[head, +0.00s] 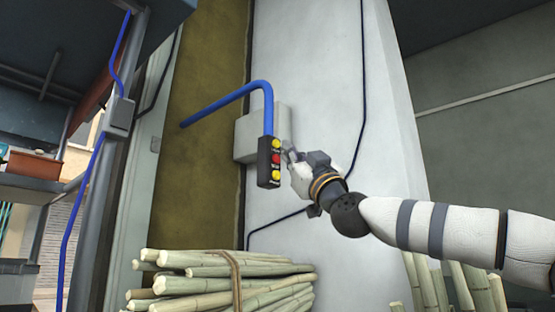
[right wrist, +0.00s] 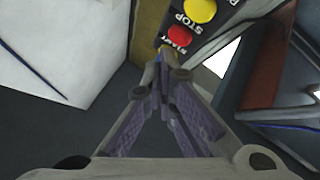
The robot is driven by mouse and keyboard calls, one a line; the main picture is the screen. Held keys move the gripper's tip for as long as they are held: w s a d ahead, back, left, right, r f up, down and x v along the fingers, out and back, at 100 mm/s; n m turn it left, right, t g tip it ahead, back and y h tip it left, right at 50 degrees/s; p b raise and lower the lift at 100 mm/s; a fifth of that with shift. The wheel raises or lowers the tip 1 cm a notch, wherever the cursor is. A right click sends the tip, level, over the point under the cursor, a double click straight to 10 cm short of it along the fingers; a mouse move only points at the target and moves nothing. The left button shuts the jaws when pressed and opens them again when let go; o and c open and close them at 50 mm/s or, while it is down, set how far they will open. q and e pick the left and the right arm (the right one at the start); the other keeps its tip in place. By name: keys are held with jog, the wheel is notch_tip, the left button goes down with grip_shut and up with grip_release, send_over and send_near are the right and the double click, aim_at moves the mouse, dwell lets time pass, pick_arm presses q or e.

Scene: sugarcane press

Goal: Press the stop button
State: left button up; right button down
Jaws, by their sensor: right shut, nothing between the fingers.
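The control box (head: 264,165) hangs upright from a blue bent pipe, with a red button between two yellow ones. The red stop button (head: 277,159) also shows in the right wrist view (right wrist: 180,34). There the labels appear upside down, with STOP between the red button and a yellow button (right wrist: 199,10); START is on the red button's other side, towards my fingertips. My right gripper (head: 288,150) is shut and empty, just right of the box near its upper half. In the right wrist view its fingertips (right wrist: 160,62) partly cover the other yellow button. Contact cannot be told. My left gripper is not in view.
A blue pipe (head: 230,97) holds the box in front of a pale wall box (head: 247,138) and white pillar (head: 310,60). Sugarcane bundles (head: 215,280) lie below. A shelf (head: 25,190) with a planter stands at left.

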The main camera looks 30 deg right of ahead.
jog(key=shift+w, duration=0.1)
jog(key=shift+w+a, duration=0.2)
jog(key=shift+w, duration=0.1)
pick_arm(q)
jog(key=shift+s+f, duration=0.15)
pick_arm(e)
jog(key=shift+w+a, duration=0.15)
jog(key=shift+w, duration=0.3)
dwell(0.5)
jog(key=shift+s, duration=0.15)
jog(key=shift+s+r+y, duration=0.2)
jog(key=shift+s+y, duration=0.1)
jog(key=shift+s, duration=0.2)
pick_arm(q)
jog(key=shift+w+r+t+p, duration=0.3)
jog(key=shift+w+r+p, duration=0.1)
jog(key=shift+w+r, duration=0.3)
pick_arm(e)
jog(key=shift+s+d+f, duration=0.15)
jog(key=shift+d+f, duration=0.1)
jog(key=shift+d, duration=0.05)
jog(key=s, duration=0.1)
jog(key=s+d, duration=0.1)
jog(key=s, duration=0.1)
jog(key=s+d, duration=0.1)
jog(key=shift+s, duration=0.35)
